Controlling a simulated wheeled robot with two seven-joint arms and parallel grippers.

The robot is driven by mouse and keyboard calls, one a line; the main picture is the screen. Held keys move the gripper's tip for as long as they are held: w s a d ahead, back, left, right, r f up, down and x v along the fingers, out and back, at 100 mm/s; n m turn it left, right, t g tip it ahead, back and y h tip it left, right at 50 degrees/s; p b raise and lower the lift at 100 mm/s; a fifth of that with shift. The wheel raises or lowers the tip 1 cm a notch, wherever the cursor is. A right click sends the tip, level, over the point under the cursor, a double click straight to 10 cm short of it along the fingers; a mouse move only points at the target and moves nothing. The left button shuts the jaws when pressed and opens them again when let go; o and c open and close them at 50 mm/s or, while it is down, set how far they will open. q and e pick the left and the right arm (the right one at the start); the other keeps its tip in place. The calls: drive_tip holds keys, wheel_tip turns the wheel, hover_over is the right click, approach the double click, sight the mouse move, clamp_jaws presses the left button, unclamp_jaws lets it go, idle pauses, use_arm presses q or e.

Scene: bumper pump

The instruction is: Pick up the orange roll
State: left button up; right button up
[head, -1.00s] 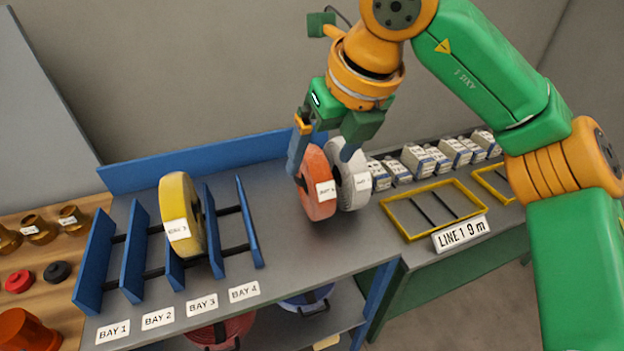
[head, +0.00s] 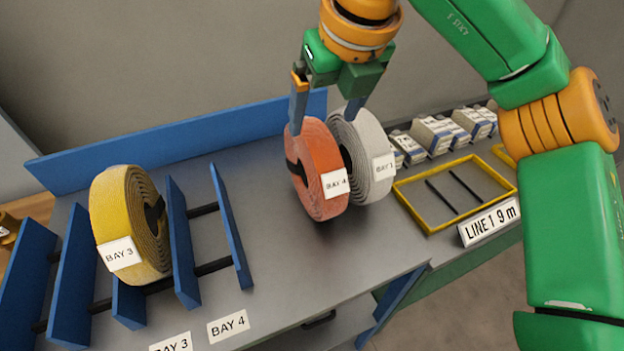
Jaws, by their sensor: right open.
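The orange roll (head: 320,172), tagged BAY 4, stands upright on the grey bench top. A grey-white roll (head: 371,150), tagged BAY 1, stands close behind it on its right. My right gripper (head: 324,112) is open and points down over the tops of these two rolls. Its left finger is by the orange roll's upper left edge, and its right finger is over the top of the white roll. I cannot tell whether either finger touches a roll. My left gripper is not in view.
A yellow roll (head: 130,225) stands in the blue divider rack (head: 232,225) on the left. A blue back rail (head: 180,150) edges the bench. On the right are a yellow frame (head: 420,212), several small boxes (head: 432,134) and a LINE 1 sign (head: 490,221). Bare bench lies before the orange roll.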

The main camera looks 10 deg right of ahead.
sight(315, 130)
drive_tip(key=shift+w+f, duration=0.1)
drive_tip(key=shift+f, duration=0.6)
drive_tip(key=p+x, duration=0.1)
drive_tip(key=x, duration=0.3)
drive_tip(key=w+p+x, duration=0.1)
drive_tip(key=x, duration=0.1)
drive_tip(key=shift+w+a+r+p, duration=0.1)
drive_tip(key=shift+a+r+p, duration=0.1)
drive_tip(key=shift+p, duration=0.15)
drive_tip(key=shift+w+f, duration=0.15)
drive_tip(key=shift+f, duration=0.25)
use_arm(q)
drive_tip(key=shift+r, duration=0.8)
use_arm(e)
clamp_jaws()
drive_tip(key=shift+r, duration=0.1)
